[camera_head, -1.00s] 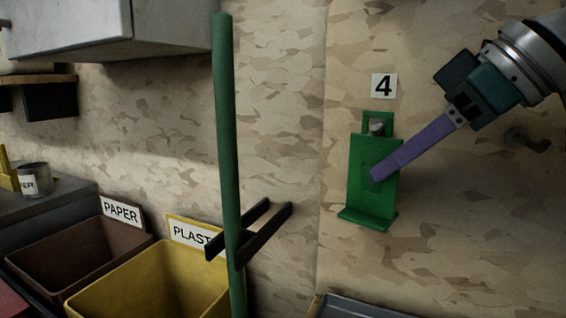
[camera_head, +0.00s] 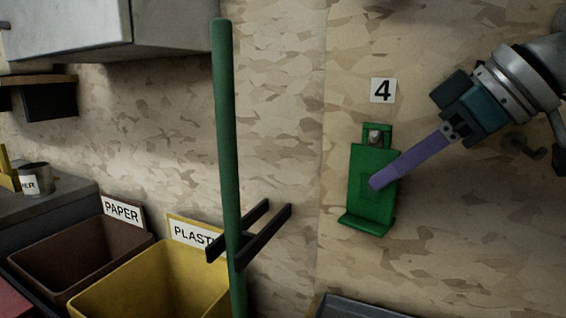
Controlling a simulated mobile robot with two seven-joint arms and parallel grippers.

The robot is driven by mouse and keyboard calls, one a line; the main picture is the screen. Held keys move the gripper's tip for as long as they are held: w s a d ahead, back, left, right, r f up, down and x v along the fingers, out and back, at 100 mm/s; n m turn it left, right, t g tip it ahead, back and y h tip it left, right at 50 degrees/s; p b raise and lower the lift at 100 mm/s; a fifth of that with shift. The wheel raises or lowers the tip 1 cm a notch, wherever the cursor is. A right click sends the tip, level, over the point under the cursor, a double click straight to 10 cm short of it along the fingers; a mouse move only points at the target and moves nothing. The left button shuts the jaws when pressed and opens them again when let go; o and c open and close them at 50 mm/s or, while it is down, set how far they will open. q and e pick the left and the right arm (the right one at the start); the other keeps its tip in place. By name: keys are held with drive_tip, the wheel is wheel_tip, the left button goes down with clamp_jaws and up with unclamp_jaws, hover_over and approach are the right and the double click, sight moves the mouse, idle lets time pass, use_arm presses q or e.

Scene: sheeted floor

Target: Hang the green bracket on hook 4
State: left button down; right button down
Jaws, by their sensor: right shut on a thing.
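The green bracket (camera_head: 370,208) is a flat plate with a square loop at its top and a ledge at its bottom. It is slightly tilted against the wall below the number 4 label (camera_head: 383,90). The metal end of hook 4 (camera_head: 375,137) shows inside the loop's opening; whether the loop rests on it I cannot tell. My right gripper (camera_head: 378,182) comes in from the upper right, its purple finger across the bracket's front. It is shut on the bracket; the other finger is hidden. My left gripper is not in view.
A green pole (camera_head: 226,130) stands left of the bracket, beside two dark prongs (camera_head: 262,235). Brown paper (camera_head: 60,275) and yellow plastic (camera_head: 150,285) bins are at lower left. A grey cabinet (camera_head: 90,30) hangs at upper left. Another hook (camera_head: 525,145) is at right.

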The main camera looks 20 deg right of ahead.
drive_tip(key=c, duration=0.9)
unclamp_jaws()
drive_tip(key=shift+d, duration=0.1)
drive_tip(key=v, duration=1)
drive_tip(key=shift+p, duration=0.35)
